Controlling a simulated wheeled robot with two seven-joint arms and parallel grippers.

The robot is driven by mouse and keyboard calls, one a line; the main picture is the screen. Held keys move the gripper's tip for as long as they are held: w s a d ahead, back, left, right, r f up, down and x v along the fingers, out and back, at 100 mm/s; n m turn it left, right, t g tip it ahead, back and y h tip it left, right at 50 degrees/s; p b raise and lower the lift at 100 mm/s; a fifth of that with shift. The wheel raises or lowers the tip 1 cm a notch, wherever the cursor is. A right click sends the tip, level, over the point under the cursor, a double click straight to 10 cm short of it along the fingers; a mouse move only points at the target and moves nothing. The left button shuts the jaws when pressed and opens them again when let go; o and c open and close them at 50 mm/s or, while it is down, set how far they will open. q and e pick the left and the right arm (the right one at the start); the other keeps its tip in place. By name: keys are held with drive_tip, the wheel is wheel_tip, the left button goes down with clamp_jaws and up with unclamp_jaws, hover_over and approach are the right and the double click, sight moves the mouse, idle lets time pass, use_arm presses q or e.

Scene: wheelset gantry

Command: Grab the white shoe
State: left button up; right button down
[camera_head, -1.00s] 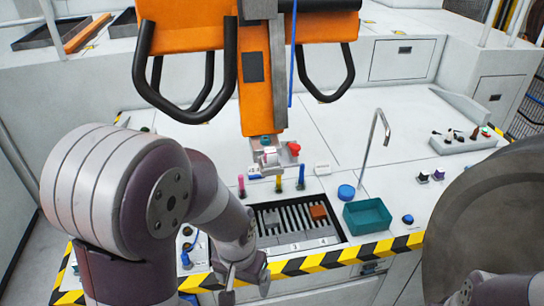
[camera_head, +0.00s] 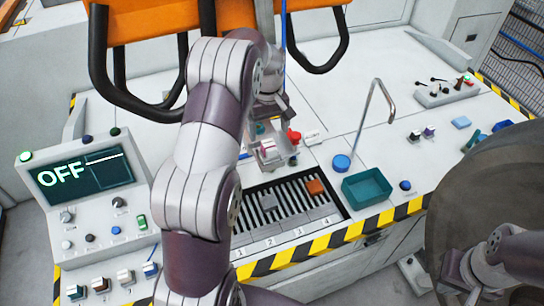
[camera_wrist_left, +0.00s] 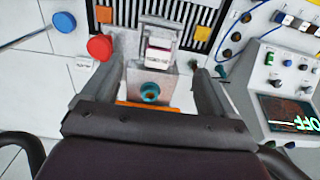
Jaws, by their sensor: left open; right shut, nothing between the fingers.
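A small white-topped piece, which I take for the white shoe (camera_head: 267,146), sits on a grey block (camera_wrist_left: 150,92) behind the slotted tray. In the left wrist view the white piece (camera_wrist_left: 158,50) lies just ahead of the block, which has a teal-rimmed hole. My left gripper (camera_head: 272,158) is open, with one finger on each side of the block and white piece. In the left wrist view its fingers (camera_wrist_left: 160,72) stand apart, and I see no clear grip. My right gripper (camera_head: 458,268) shows only partly at the lower right, shut and empty.
A teal bin (camera_head: 367,187), blue cap (camera_head: 341,162) and red knob (camera_head: 294,136) are to the right. The OFF panel (camera_head: 85,175) stands left. Orange gantry (camera_head: 150,22) and black handles hang above.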

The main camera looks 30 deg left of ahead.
sight(269, 144)
use_arm(q)
drive_tip(key=f, duration=0.2)
drive_tip(key=f+p, duration=0.1)
drive_tip(key=w+f+p, duration=0.1)
drive_tip(key=f, duration=0.1)
drive_tip(key=shift+a+f, duration=0.3)
drive_tip(key=shift+a, duration=0.05)
drive_tip(key=f, duration=0.1)
drive_tip(key=f+p, duration=0.1)
drive_tip(key=shift+s+d+f, duration=0.15)
drive_tip(key=shift+s+f, duration=0.05)
drive_tip(key=shift+f, duration=0.2)
drive_tip(key=shift+s+d+f, duration=0.2)
drive_tip(key=shift+d+f, duration=0.05)
use_arm(e)
drive_tip(key=shift+w+a+r, duration=0.15)
drive_tip(key=shift+w+r, duration=0.1)
drive_tip(key=shift+r, duration=0.45)
use_arm(q)
drive_tip(key=shift+w+a+f, duration=0.15)
drive_tip(key=shift+w+a, duration=0.05)
drive_tip(key=c, duration=1)
drive_tip(key=shift+c, duration=0.8)
use_arm(e)
drive_tip(key=shift+a, duration=0.1)
use_arm(q)
drive_tip(key=shift+d, duration=0.1)
